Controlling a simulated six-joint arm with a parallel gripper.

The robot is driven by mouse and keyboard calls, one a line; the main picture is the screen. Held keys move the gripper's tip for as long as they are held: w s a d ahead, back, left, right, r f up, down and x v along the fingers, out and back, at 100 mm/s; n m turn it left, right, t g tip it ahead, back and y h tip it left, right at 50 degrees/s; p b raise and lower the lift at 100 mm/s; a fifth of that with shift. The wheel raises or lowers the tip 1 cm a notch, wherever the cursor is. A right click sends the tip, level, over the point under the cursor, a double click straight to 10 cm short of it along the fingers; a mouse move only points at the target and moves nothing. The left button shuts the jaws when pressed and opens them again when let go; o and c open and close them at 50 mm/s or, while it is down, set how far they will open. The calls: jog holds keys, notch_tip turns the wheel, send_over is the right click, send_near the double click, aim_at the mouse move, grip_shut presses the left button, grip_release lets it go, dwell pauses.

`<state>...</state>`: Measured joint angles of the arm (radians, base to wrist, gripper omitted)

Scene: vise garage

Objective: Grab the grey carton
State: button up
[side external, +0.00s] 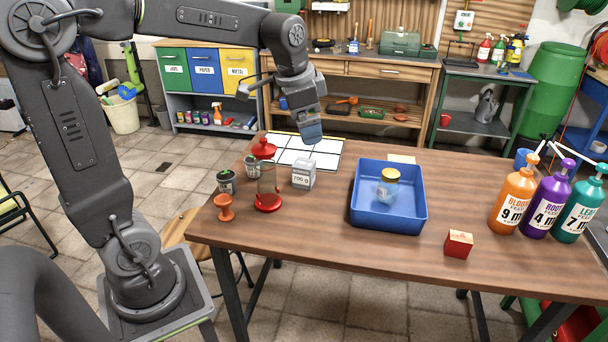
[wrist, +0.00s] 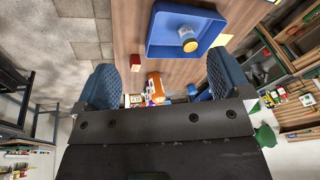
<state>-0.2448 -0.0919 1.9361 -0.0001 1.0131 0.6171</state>
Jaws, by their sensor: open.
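The grey carton (side external: 303,175) is a small upright box with a white "700 g" label. It stands on the brown table in the side external view, just right of a red-lidded glass container. It does not show in the wrist view. My gripper (side external: 309,134) hangs above the table's back part, appearing above the carton in the picture and apart from it. In the wrist view my gripper (wrist: 165,76) has its two blue fingers spread wide with nothing between them held.
A red-lidded container (side external: 268,180), an orange-red stand (side external: 224,208) and a dark tin (side external: 227,182) crowd the carton's left. A blue tray (side external: 388,222) holding a jar (side external: 388,186) stands to its right, with a red box (side external: 458,244) and several pump bottles beyond.

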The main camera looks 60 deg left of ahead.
jog(key=w+a+f+m+g, duration=0.1)
jog(key=w+a+f+m, duration=0.15)
jog(key=w+a, duration=0.35)
jog(key=m+g, duration=0.2)
jog(key=m, duration=0.2)
send_over(302, 162)
jog(key=shift+n+h, duration=0.25)
jog(key=shift+h, duration=0.15)
notch_tip(302, 162, down, 15)
jog(key=shift+r, duration=0.1)
notch_tip(302, 162, down, 8)
jog(key=shift+d+r, duration=0.1)
jog(key=shift+w+d+f, duration=0.1)
jog(key=shift+d+f, duration=0.1)
jog(key=shift+f, duration=1.15)
jog(key=shift+d+f, duration=0.15)
jog(key=shift+f, duration=1.2)
jog(key=c, duration=1.5)
jog(key=shift+r, duration=0.1)
